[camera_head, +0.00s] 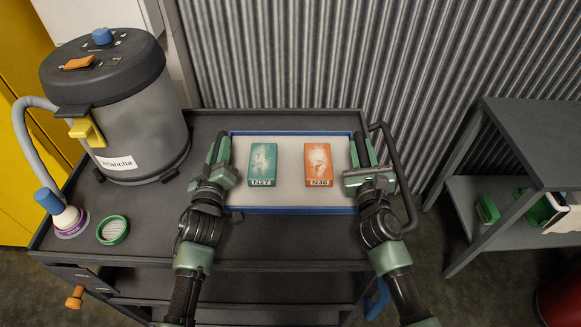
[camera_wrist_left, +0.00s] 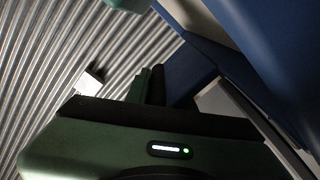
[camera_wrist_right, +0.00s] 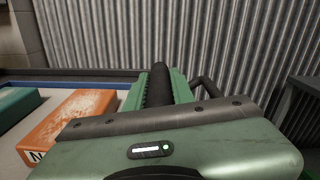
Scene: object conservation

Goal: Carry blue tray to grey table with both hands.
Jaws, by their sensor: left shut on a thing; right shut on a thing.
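The blue tray (camera_head: 290,211) has a pale floor and a blue rim and sits level over the dark cart top; I cannot tell whether it touches it. It holds a teal block (camera_head: 263,162) and an orange block (camera_head: 318,163). My left gripper (camera_head: 221,150) is shut on the tray's left side, and my right gripper (camera_head: 363,150) is shut on its right side. The right wrist view shows the tray's far rim (camera_wrist_right: 65,85) and the orange block (camera_wrist_right: 75,125). A large blue surface fills the left wrist view's upper right. The grey table (camera_head: 538,140) stands at the right.
The dark cart (camera_head: 155,225) carries a large grey canister (camera_head: 145,135), a white nozzle with a blue top and a green round lid (camera_head: 112,230). A black cart handle (camera_head: 408,195) rises beside my right gripper. A floor gap separates cart and table. The visible tabletop is clear.

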